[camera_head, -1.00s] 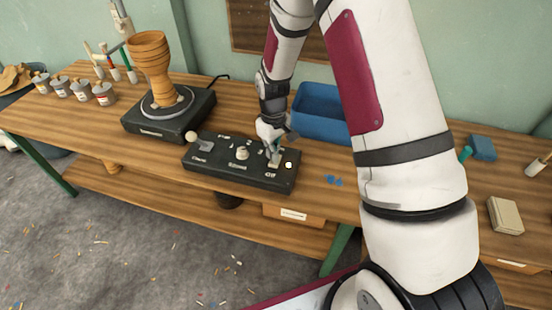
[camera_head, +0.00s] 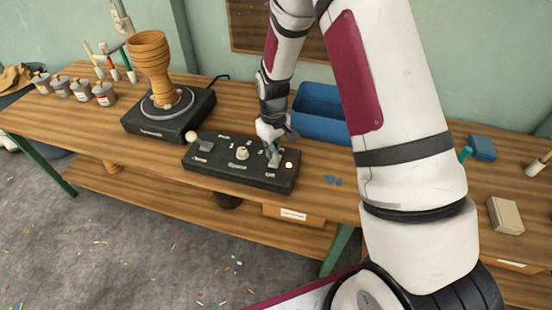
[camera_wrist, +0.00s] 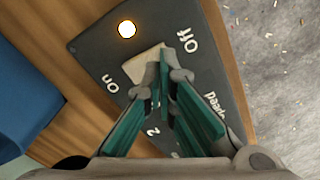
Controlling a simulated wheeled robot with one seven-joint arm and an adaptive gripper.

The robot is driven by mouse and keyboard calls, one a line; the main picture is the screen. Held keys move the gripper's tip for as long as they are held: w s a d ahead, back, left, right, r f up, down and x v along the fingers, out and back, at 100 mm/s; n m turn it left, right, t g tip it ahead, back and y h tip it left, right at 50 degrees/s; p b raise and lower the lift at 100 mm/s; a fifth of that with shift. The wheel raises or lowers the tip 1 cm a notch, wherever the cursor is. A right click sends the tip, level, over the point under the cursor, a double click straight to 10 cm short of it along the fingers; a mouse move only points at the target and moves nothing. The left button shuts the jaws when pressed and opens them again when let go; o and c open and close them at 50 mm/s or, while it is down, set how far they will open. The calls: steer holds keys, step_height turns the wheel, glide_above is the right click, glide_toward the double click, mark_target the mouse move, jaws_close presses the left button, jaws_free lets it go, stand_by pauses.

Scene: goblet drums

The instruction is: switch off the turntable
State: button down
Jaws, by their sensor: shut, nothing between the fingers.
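The turntable (camera_head: 196,108) is a dark box with a round plate, and a wooden goblet drum body (camera_head: 150,62) stands upright on it. A black control panel (camera_head: 225,172) lies in front of it. At its right end is a pale switch (camera_wrist: 143,66), which also shows in the head view (camera_head: 273,163), between the words On and Off. A round lamp (camera_wrist: 126,29) beside the switch glows bright. My gripper (camera_wrist: 166,72) is shut and empty, its green fingertips at the switch, partly covering it. I cannot tell how hard they touch, or which way the switch is tilted.
A knob (camera_head: 242,153) stands mid-panel, and a pale ball (camera_head: 191,135) is at the panel's left back edge. A blue bin (camera_head: 322,110) stands close behind my gripper. Several small cans (camera_head: 82,91) are at the far left.

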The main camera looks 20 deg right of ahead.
steer(key=shift+f+b, duration=0.6)
steer(key=shift+f, duration=0.55)
stand_by(0.6)
steer(key=shift+r, duration=0.1)
steer(key=shift+r+p, duration=1.75)
steer(key=shift+r, duration=1.65)
steer(key=shift+r, duration=0.2)
steer(key=s+r+m+t+p, duration=0.1)
steer(key=s+r, duration=0.5)
steer(key=r, duration=0.6)
steer(key=s+r+m+t+p, duration=0.1)
steer(key=s+r, duration=0.5)
steer(key=r, duration=0.6)
steer(key=s+r+m+t+p, duration=0.1)
steer(key=s+r, duration=0.3)
steer(key=s, duration=0.6)
steer(key=s+r+m+t, duration=0.1)
steer(key=s+r, duration=0.3)
steer(key=s, duration=0.6)
steer(key=shift+d+r+m+p, duration=0.15)
steer(key=shift+r+m+p, duration=0.2)
steer(key=shift+r+m, duration=0.05)
